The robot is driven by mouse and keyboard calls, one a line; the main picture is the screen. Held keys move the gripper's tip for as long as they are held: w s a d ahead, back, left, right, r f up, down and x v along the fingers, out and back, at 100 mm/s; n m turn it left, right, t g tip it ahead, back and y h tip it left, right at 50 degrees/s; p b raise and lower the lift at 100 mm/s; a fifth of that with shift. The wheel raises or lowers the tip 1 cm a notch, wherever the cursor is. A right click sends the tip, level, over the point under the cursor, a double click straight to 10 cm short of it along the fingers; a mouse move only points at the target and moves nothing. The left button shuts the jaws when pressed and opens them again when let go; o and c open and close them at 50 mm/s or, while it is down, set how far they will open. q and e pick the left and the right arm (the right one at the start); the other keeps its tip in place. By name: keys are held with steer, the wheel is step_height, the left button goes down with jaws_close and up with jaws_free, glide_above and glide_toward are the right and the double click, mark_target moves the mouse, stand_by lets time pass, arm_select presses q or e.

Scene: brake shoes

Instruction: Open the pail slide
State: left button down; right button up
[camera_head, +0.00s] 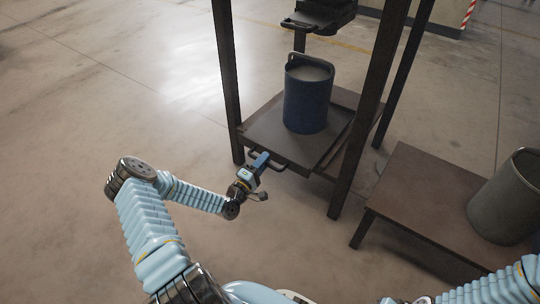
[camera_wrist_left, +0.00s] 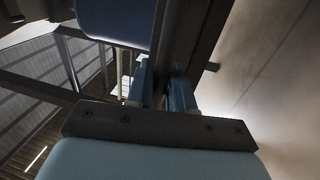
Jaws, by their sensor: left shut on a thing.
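The pail slide (camera_head: 268,136) is a dark flat tray low in a dark metal frame, with a bar handle (camera_head: 278,168) along its front edge. A blue pail (camera_head: 307,98) with a pale fill stands upright on it. My left gripper (camera_head: 262,158) is at the left part of the handle, shut on it. In the left wrist view my left gripper's fingers (camera_wrist_left: 162,90) close around a dark bar, and part of the blue pail (camera_wrist_left: 115,20) shows above. My right gripper is not in view; only part of my right arm shows at the lower right.
The frame's dark posts (camera_head: 226,70) rise at both sides of the slide. A dark device (camera_head: 318,18) hangs above the pail. A low brown table (camera_head: 408,200) at the right bears a grey bin (camera_head: 508,200). The floor at the left is clear.

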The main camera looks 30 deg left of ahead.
arm_select(q)
steer(key=r+v, duration=0.2)
steer(key=v, duration=1.1)
steer(key=s+r+v, duration=0.1)
steer(key=r+v, duration=0.2)
steer(key=v, duration=1)
steer(key=shift+s, duration=0.25)
steer(key=shift+a, duration=0.1)
steer(key=c, duration=1.2)
jaws_free()
steer(key=shift+o, duration=0.2)
steer(key=v, duration=1.3)
steer(key=shift+s, duration=0.35)
steer(key=shift+a, duration=0.2)
